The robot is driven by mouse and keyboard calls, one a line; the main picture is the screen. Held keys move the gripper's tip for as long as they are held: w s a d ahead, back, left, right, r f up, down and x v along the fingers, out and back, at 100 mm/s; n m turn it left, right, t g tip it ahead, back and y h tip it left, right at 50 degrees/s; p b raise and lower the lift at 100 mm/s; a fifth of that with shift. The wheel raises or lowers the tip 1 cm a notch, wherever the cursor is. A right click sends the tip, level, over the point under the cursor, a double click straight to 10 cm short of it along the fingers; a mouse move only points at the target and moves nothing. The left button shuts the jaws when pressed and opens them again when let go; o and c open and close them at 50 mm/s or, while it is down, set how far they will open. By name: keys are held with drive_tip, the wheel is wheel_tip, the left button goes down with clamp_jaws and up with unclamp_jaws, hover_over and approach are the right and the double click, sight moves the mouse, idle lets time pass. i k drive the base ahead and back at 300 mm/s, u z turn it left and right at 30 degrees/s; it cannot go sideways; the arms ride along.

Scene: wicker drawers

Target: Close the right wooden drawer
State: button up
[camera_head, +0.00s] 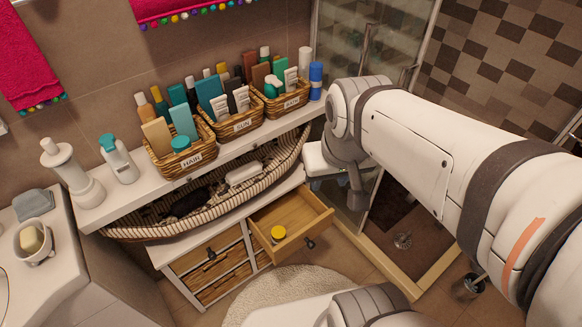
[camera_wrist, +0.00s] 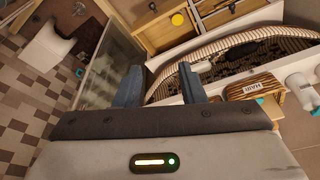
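The right wooden drawer (camera_head: 312,212) is pulled out of the low white cabinet, with a small yellow-lidded jar (camera_head: 278,233) inside and a dark handle on its front. In the wrist view the open drawer (camera_wrist: 143,24) shows at the top, with the yellow lid (camera_wrist: 178,19) in it. My gripper (camera_head: 354,192) is above and to the right of the drawer, apart from it. In the wrist view my gripper (camera_wrist: 160,84) has its two fingers spread, with nothing between them. In the head view one dark finger shows clearly; the rest is partly hidden.
Left of the open drawer are shut drawers with wicker fronts (camera_head: 222,282). Above is a striped long basket (camera_head: 150,228) and a shelf with labelled baskets of bottles (camera_head: 243,124). A glass shower enclosure (camera_head: 372,40) stands at the right. A round rug (camera_head: 300,285) lies before the cabinet.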

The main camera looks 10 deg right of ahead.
sight(304, 217)
drive_tip(key=u, duration=0.1)
drive_tip(key=i, duration=0.25)
drive_tip(key=z, duration=1.45)
drive_tip(key=k, duration=1.3)
drive_tip(key=u, duration=0.85)
drive_tip(key=i, duration=1)
drive_tip(key=u, duration=0.05)
